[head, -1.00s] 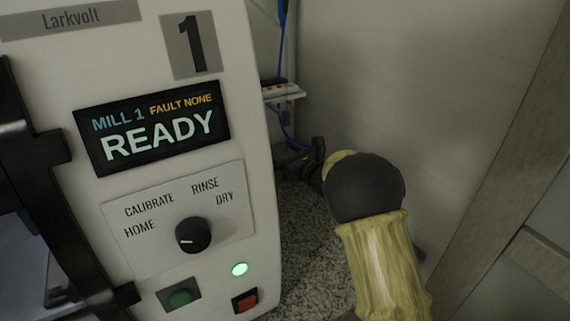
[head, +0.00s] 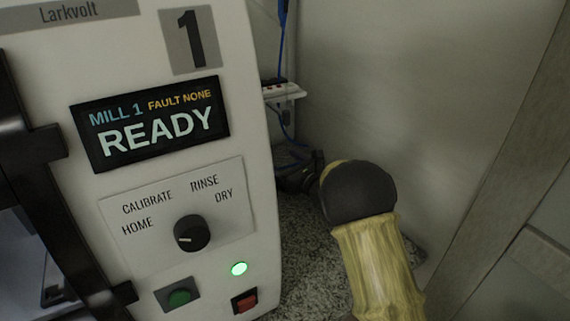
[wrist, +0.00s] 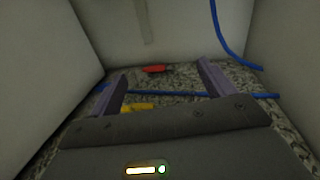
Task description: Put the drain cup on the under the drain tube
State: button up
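My gripper (wrist: 162,72) is open in the wrist view, its two purple-grey fingers wide apart with nothing held between them. It points along a narrow speckled counter between pale walls. No drain cup or drain tube can be made out in either view. In the head view my arm reaches down behind the right side of the mill (head: 245,130), and the gripper's end is mostly hidden behind my own dark wrist.
A red object (wrist: 157,69) and a yellow object (wrist: 137,107) lie on the counter (wrist: 180,108). A blue cable (wrist: 190,94) crosses it. A power strip (head: 283,91) is at the back wall. The mill's screen (head: 150,124) reads READY.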

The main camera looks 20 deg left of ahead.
jog(key=shift+r, duration=0.15)
jog(key=v, duration=1.2)
dwell(2.6)
